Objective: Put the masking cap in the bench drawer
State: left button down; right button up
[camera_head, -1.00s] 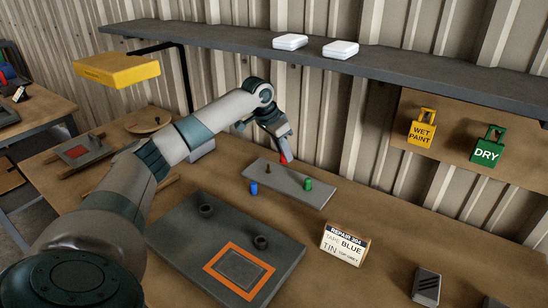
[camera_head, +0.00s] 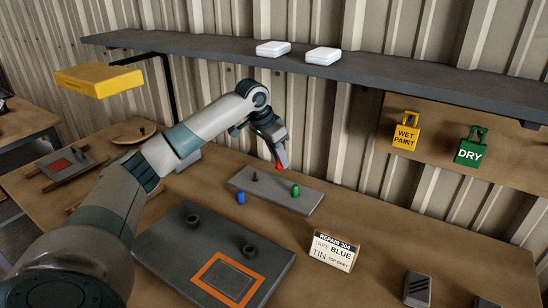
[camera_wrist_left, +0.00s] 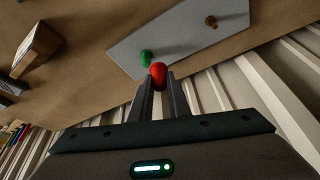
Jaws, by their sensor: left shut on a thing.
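My left gripper (camera_head: 280,162) is shut on a small red masking cap (camera_wrist_left: 158,75). The cap's red end also shows at the fingertips in the head view (camera_head: 279,166). The gripper is above the back of a flat grey plate (camera_head: 306,205). A green cap (camera_head: 295,190) stands on this plate, and it also shows in the left wrist view (camera_wrist_left: 146,58). A blue cap (camera_head: 241,197) stands by the plate's near edge. A brown peg (camera_head: 255,177) stands on the plate. I cannot make out a bench drawer in these views. My right gripper is not in view.
A large grey panel (camera_head: 170,235) with two dark round fittings and an orange-framed rectangle lies in front. A repair card (camera_head: 333,251) stands to its right. The shelf (camera_head: 200,45) and a yellow box (camera_head: 98,81) are overhead.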

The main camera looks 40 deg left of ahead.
pick_arm(q)
jog(key=s+d+n, duration=0.1)
jog(key=s+d, duration=0.4)
jog(key=d, duration=0.4)
jog(key=s+d+f+n, duration=0.1)
jog(key=s+d, duration=0.3)
jog(key=d, duration=0.5)
jog(key=s+d+n+y, duration=0.1)
jog(key=s+d, duration=0.4)
jog(key=d, duration=0.5)
jog(key=shift+s+f, duration=0.25)
jog(key=shift+s, duration=0.05)
